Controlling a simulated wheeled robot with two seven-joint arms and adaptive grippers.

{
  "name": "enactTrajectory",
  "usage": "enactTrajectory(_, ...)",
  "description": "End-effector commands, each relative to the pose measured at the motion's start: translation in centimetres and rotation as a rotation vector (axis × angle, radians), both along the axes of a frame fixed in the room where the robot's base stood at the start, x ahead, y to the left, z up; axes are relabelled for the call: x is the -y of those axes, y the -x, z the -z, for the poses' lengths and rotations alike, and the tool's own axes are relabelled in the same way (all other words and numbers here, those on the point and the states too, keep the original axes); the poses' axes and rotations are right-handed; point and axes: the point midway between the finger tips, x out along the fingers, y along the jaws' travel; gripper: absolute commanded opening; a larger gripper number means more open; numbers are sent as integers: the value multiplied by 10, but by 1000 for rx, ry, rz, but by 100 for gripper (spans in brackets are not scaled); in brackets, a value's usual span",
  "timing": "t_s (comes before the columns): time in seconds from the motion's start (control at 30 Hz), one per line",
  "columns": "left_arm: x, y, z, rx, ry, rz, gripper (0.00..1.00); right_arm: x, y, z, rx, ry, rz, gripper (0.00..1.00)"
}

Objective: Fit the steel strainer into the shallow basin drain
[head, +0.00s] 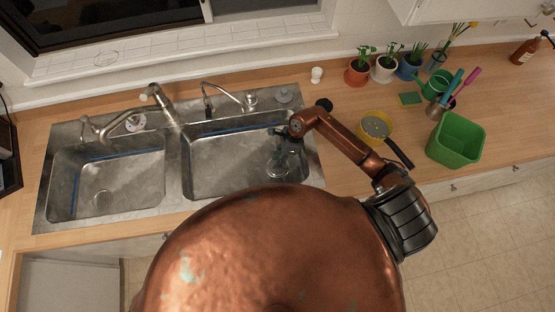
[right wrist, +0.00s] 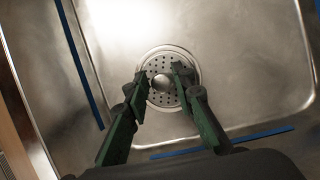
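The round steel strainer (right wrist: 162,97), with holes and a central knob, lies within the ring of the drain in the right wrist view. It looks seated there, but the fingers hide part of its edge. In the head view the drain and strainer (head: 277,169) show on the floor of the right-hand basin (head: 225,162). My right gripper (right wrist: 161,76) is above the strainer, its two fingers apart on either side of the knob. In the head view this gripper (head: 287,138) reaches down into that basin. My left gripper is out of view.
The left-hand basin (head: 120,180) is empty, with its own drain. The main faucet (head: 130,118) and a smaller spout (head: 225,92) stand behind the basins. A yellow pan (head: 366,136), green bin (head: 456,140), green sponge (head: 410,98) and potted plants (head: 358,76) stand to the right.

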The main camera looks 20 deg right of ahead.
Motion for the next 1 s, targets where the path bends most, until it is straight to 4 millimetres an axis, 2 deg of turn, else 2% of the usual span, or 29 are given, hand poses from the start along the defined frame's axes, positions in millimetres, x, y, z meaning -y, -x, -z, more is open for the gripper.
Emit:
enactTrajectory(0.17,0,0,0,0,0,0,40,0,0,-1,0,0,0,36)
enactTrajectory(0.43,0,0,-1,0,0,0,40,0,0,-1,0,0,0,36)
enactTrajectory(0.57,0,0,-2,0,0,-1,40,3,-1,-9,4,2,-1,36)
enactTrajectory(1.0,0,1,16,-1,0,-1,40,35,0,-87,2,5,-2,36)
